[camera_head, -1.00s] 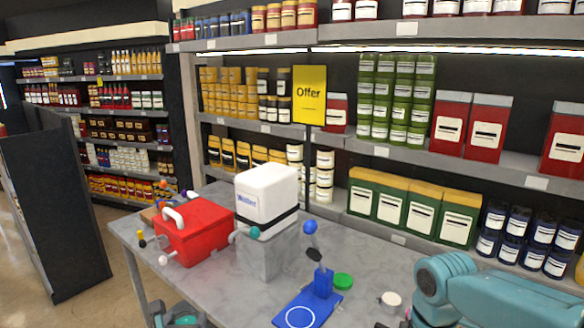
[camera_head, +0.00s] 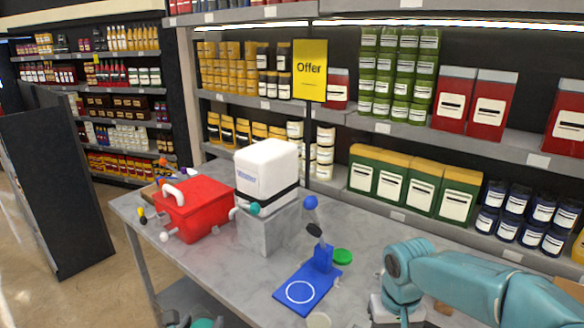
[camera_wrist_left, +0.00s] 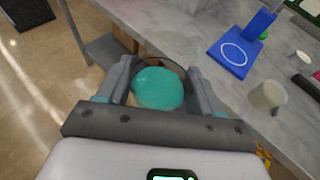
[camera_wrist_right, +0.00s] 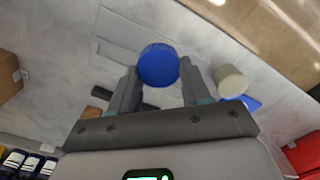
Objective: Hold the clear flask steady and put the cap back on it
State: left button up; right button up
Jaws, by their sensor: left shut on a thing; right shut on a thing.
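The clear flask (camera_wrist_left: 158,88), round and with teal content, sits between the fingers of my left gripper (camera_wrist_left: 160,69). The gripper is shut on it, beside the table's edge with floor below. Only a small part of this gripper shows at the bottom of the head view (camera_head: 190,321). My right gripper (camera_wrist_right: 158,67) is shut on the blue round cap (camera_wrist_right: 158,58), held above the grey table top. In the head view my right arm comes in from the right, and its cap is not visible there. The cap and the flask are apart.
A blue stand with a ringed base (camera_head: 308,288), a green lid (camera_head: 343,256) and a whitish cylinder (camera_wrist_left: 268,95) are on the grey table (camera_head: 225,270). A red box (camera_head: 193,207) and a white box (camera_head: 266,168) on a stone block stand further left. Stocked shelves line the back.

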pick_arm(q)
jog(key=shift+w+f, duration=0.2)
jog(key=shift+w, duration=0.15)
pick_arm(e)
jog(key=shift+w+f, duration=0.2)
jog(key=shift+w, duration=0.15)
pick_arm(q)
jog(key=shift+s+d, duration=0.2)
jog(key=shift+s, duration=0.1)
pick_arm(e)
jog(key=shift+s+r, duration=0.1)
jog(key=shift+s, duration=0.1)
jog(key=shift+w, duration=0.15)
pick_arm(q)
jog(key=s+d+f+m+g+h, duration=0.1)
jog(key=s+d+f+m+h, duration=0.2)
jog(key=d, duration=0.4)
jog(key=s+d+f+m+g+h, duration=0.2)
jog(key=s+d+f+m+h, duration=0.2)
jog(key=d, duration=0.3)
jog(key=shift+d+f+m+h, duration=0.4)
jog(key=shift+f+m+h, duration=0.1)
jog(key=shift+h, duration=0.4)
pick_arm(e)
jog(key=shift+s, duration=0.2)
jog(key=shift+w, duration=0.1)
